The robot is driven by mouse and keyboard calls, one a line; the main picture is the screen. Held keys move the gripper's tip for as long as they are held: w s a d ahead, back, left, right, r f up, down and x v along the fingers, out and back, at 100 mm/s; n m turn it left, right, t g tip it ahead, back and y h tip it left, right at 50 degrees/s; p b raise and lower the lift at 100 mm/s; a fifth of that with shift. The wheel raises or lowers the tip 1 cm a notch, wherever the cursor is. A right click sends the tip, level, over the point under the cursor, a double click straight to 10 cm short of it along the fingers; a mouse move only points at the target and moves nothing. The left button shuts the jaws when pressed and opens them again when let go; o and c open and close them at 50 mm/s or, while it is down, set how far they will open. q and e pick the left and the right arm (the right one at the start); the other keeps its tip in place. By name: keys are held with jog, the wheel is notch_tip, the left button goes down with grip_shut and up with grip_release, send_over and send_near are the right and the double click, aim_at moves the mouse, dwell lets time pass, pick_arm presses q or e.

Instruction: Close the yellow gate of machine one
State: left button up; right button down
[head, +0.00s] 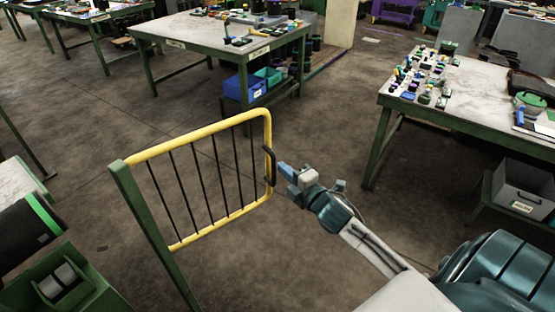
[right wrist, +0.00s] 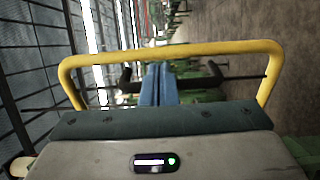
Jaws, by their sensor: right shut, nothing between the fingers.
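The yellow gate (head: 205,131) stands out over the floor from a green post (head: 150,225) in the head view. It has thin black upright bars and a black handle (head: 269,165) on its free end. My right gripper (head: 283,169) is shut and empty, with its blue fingertips close beside the handle. In the right wrist view the gate's yellow tube (right wrist: 190,49) arches beyond the shut blue fingers (right wrist: 157,84), and dark handle parts (right wrist: 125,80) show beside them. I cannot tell whether the fingers touch the handle. My left gripper is not in view.
A workbench (head: 500,95) with small parts stands at the right, with a grey bin (head: 522,190) low beneath it. Another bench (head: 195,38) stands behind the gate, with a blue bin (head: 245,87) below. The floor (head: 330,120) around the gate is clear.

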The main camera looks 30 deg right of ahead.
jog(key=shift+w+a+p, duration=0.1)
jog(key=shift+w+p, duration=0.3)
jog(key=shift+w, duration=1.55)
